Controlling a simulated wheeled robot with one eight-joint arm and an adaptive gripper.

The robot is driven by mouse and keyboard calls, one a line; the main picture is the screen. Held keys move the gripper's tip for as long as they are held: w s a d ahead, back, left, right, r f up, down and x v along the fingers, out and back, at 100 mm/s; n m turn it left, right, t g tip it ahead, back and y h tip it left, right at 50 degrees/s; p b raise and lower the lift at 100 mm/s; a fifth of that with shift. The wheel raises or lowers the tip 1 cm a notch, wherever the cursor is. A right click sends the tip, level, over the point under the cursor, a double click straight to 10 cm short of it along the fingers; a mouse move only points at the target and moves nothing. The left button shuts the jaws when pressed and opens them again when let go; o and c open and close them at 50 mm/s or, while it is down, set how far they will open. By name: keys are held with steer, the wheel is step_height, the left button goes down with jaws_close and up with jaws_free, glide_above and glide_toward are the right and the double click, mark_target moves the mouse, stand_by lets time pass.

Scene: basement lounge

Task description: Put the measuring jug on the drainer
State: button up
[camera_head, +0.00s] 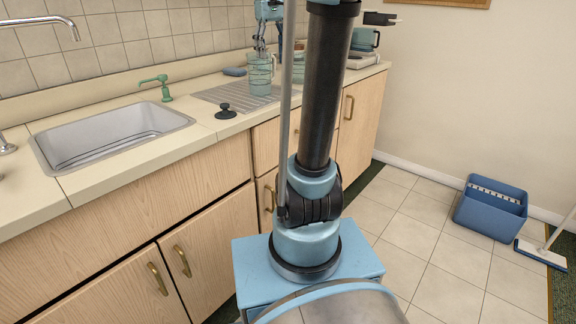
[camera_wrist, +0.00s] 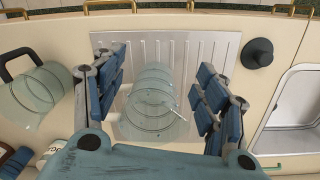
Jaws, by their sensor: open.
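The clear, blue-tinted measuring jug (camera_head: 260,80) stands upright on the ridged metal drainer (camera_head: 213,95), right of the sink. In the wrist view the jug (camera_wrist: 150,108) shows from above on the drainer (camera_wrist: 222,48). My gripper (camera_head: 261,46) is just above the jug in the head view. In the wrist view my gripper (camera_wrist: 162,85) is open, with one finger on each side of the jug and visible gaps between. Its palm hides the near part of the view.
A clear vessel with a black handle (camera_wrist: 32,98) stands beside the drainer. A blue bucket (camera_head: 490,210) is on the floor at right. My column blocks part of the counter.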

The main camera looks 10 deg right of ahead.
steer(key=s+a+f+m+t, duration=0.1)
steer(key=s+f+m, duration=0.3)
steer(key=s+f, duration=2.4)
step_height(320, 180, down, 4)
steer(key=shift+a+r+t+y, duration=0.1)
steer(key=shift+a+t+y, duration=0.15)
steer(key=shift+t, duration=0.35)
steer(key=shift+w, duration=0.5)
